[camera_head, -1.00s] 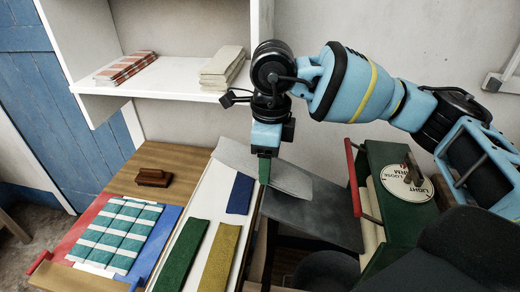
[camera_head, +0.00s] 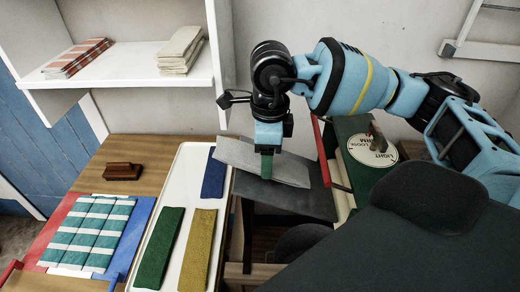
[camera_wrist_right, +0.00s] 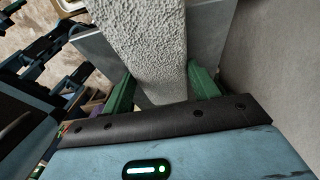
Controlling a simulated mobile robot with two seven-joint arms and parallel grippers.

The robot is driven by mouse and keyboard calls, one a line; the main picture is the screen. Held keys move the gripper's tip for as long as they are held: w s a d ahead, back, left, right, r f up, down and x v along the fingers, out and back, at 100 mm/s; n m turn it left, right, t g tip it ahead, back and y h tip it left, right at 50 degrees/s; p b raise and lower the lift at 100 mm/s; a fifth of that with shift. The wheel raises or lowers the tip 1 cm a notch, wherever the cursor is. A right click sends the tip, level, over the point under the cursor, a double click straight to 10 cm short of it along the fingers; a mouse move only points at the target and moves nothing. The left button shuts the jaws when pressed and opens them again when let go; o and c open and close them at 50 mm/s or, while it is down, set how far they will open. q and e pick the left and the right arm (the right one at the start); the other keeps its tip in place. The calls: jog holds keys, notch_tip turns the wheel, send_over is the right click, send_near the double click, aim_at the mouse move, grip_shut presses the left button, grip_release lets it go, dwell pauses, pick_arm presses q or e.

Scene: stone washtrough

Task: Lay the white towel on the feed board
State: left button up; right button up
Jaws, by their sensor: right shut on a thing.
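The white towel (camera_head: 292,170) is a pale grey-white folded strip. My right gripper (camera_head: 267,165) is shut on its middle, with the towel sloping down to the right. In the right wrist view the towel (camera_wrist_right: 150,45) passes between the two green fingers (camera_wrist_right: 160,90). The feed board (camera_head: 290,200) is a dark grey plate left of the green machine (camera_head: 362,135). The towel hangs over the board's far part, its left end near the tray edge. I cannot tell whether it touches the board. My left gripper is not in view.
A white tray (camera_head: 187,172) holds blue, green and yellow cloths left of the board. A red handle bar (camera_head: 321,150) stands at the board's right. A shelf (camera_head: 125,72) holds folded cloths behind.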

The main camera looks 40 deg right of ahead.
dwell(0.3)
jog(key=o, duration=1.3)
jog(key=shift+s+d+r, duration=0.1)
jog(key=shift+d+r, duration=0.05)
jog(key=shift+r, duration=3.75)
jog(key=shift+f, duration=0.1)
